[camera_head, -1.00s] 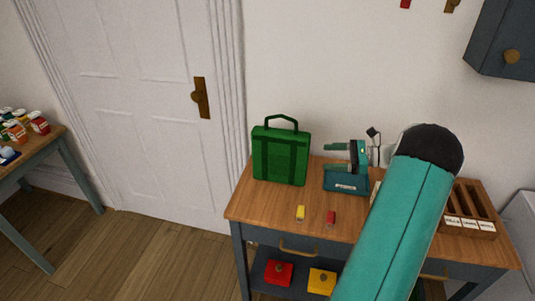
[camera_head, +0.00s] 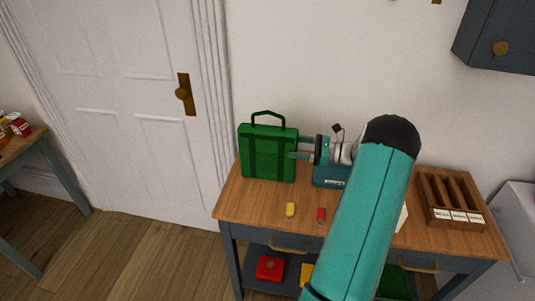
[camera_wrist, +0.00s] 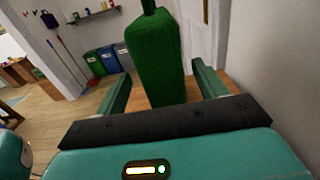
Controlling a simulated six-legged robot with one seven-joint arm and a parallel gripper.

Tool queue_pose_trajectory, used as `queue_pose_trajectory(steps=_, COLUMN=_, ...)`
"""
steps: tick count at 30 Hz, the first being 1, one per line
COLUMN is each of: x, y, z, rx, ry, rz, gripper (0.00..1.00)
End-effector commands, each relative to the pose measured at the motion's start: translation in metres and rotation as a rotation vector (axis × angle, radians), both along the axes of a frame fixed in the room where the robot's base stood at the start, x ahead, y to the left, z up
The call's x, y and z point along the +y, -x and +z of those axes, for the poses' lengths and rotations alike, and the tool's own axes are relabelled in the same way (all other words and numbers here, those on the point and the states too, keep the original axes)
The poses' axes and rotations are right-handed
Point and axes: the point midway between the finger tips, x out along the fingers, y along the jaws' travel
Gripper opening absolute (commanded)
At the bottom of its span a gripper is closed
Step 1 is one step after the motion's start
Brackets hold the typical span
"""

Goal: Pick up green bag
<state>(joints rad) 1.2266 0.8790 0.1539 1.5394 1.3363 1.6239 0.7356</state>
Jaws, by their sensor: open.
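The green bag (camera_head: 268,155), with dark straps and a top handle, stands upright at the back left of the wooden table. In the head view my gripper (camera_head: 297,148) is open at the bag's right side, its fingertips pointing left and overlapping the bag's right edge. In the wrist view the bag (camera_wrist: 157,55) rises between the two open fingers of my gripper (camera_wrist: 164,86), with room on both sides. Whether a finger touches it I cannot tell. My arm hides part of the table.
On the wooden table (camera_head: 245,206) are a yellow block (camera_head: 290,210), a red block (camera_head: 321,215), a teal labelled object (camera_head: 328,176) below my gripper and a wooden divided tray (camera_head: 456,214). A red object (camera_head: 270,268) lies on the lower shelf. The white wall is close behind.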

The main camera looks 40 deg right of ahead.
Motion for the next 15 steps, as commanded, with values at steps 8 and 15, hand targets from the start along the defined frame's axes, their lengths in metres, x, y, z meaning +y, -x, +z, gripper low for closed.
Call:
queue_pose_trajectory(steps=8, x=0.016, y=-0.025, z=-0.003, rx=0.001, ry=-0.001, rz=0.006, gripper=0.71)
queue_pose_trajectory(steps=15, x=0.032, y=-0.048, z=-0.004, rx=0.0, ry=0.0, rz=0.005, gripper=0.71)
